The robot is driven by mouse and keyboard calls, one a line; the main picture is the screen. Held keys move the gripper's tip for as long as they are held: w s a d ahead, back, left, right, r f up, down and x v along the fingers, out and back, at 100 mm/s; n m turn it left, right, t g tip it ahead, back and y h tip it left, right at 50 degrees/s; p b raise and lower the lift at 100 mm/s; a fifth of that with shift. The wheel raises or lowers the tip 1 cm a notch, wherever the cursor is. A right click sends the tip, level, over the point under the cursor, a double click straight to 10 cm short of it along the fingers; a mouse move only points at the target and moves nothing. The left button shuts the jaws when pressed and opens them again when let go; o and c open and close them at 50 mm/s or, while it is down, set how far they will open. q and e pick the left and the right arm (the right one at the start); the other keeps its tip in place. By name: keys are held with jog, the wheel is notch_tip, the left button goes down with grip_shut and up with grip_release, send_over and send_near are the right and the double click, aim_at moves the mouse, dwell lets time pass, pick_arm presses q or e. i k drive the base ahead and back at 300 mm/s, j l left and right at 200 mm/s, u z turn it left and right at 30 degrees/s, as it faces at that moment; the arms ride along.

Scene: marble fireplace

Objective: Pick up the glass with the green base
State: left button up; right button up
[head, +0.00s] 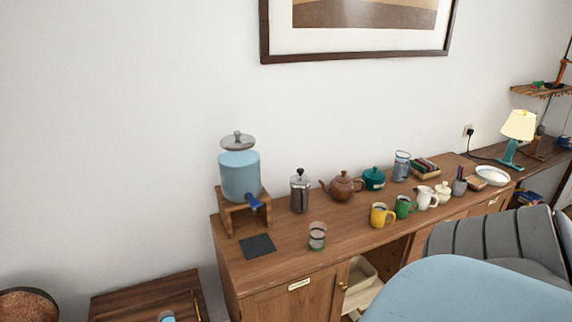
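A clear glass (317,236) stands upright near the front edge of the wooden sideboard (285,255), right of a dark square mat (258,246). Its lower part looks greenish, though it is small in the view. A second clear, bluish glass vessel (401,166) stands farther back, right of a teal lidded pot (374,179). Neither of my grippers is in view.
A blue water dispenser (240,176) on a wooden stand, a French press (300,192) and a brown teapot (342,188) stand behind the glass. Yellow (380,215), green (403,207) and white mugs stand right. A pale blue chair-like shape (465,292) fills the lower right.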

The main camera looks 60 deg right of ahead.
aim_at(317, 230)
jog(key=z, duration=1.95)
jog(key=i+l+u, duration=0.1)
jog(key=u, duration=0.25)
jog(key=i+l+u, duration=0.15)
jog(key=u, duration=0.2)
jog(key=i+l+u, duration=0.15)
jog(key=u, duration=0.25)
jog(key=i+l+u, duration=0.1)
jog(key=l, duration=0.25)
jog(key=i+l+u, duration=0.1)
jog(key=l, duration=0.25)
jog(key=i+l+u, duration=0.1)
jog(key=l, duration=0.25)
jog(key=i, duration=0.1)
